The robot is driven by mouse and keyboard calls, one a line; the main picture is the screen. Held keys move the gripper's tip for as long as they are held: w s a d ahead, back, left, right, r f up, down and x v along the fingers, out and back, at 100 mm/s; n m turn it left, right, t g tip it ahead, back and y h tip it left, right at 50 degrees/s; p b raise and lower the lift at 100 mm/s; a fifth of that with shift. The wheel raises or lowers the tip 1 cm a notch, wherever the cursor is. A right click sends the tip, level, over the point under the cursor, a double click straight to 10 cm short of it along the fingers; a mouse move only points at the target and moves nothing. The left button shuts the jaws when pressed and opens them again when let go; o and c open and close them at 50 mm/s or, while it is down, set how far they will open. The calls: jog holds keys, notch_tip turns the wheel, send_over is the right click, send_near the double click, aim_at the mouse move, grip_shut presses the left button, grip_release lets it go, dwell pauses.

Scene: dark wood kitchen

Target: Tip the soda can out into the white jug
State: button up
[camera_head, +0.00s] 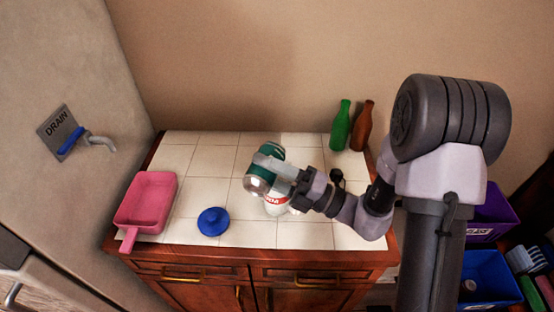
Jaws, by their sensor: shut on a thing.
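My gripper (272,168) is over the middle of the tiled counter, shut on a soda can (260,183). The can is green with a bare silver end and is tilted, its silver end toward the lower left. The gripper's fingers cover its middle. A white vessel with red marking, apparently the white jug (274,210), shows just below and behind the gripper. The can and my arm hide much of it, including its mouth. I cannot tell whether the can touches it or whether liquid is flowing.
A pink tray with a handle (128,238) lies at the counter's left edge. A round blue object (213,221) lies front left. Green (341,126) and brown (363,127) bottles stand back right. A DRAIN sign and tap are on the left wall. Bins are right. The back-left counter is clear.

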aim_at(270, 154)
jog(key=shift+f+m, duration=0.2)
jog(key=shift+m, duration=0.3)
jog(key=shift+w+f+m+t+h+p, duration=0.15)
jog(key=shift+f+m+t+p, duration=0.15)
jog(key=shift+m+p, duration=0.6)
jog(key=shift+s+f+m+t+h+p, duration=0.15)
jog(key=shift+m+t+p, duration=0.25)
jog(key=shift+m+p, duration=0.45)
jog(key=shift+w+d+r+m+t+h+p, duration=0.2)
jog(key=shift+m+p, duration=0.4)
jog(key=shift+p, duration=0.4)
jog(key=shift+w+a+r+m+t+h+p, duration=0.1)
jog(key=shift+r+m+t+p, duration=0.2)
jog(key=shift+m+p, duration=0.5)
jog(key=shift+w+d+r+m+t+h+p, duration=0.15)
jog(key=shift+r+m+p, duration=0.25)
jog(key=shift+p, duration=0.75)
jog(key=shift+w+r+m+p, duration=0.15)
jog(key=shift+m+p, duration=0.3)
jog(key=shift+p, duration=0.55)
jog(key=shift+m, duration=0.4)
jog(key=p, duration=0.1)
jog(key=m+h+p, duration=0.1)
jog(key=p, duration=0.1)
jog(key=shift+w+d+r+t, duration=0.1)
jog(key=shift+w+r+t, duration=0.1)
jog(key=shift+r+t, duration=0.2)
jog(key=shift+w+d+r+m+p, duration=0.15)
jog(key=shift+w+m+p, duration=0.2)
jog(key=shift+m+p, duration=0.85)
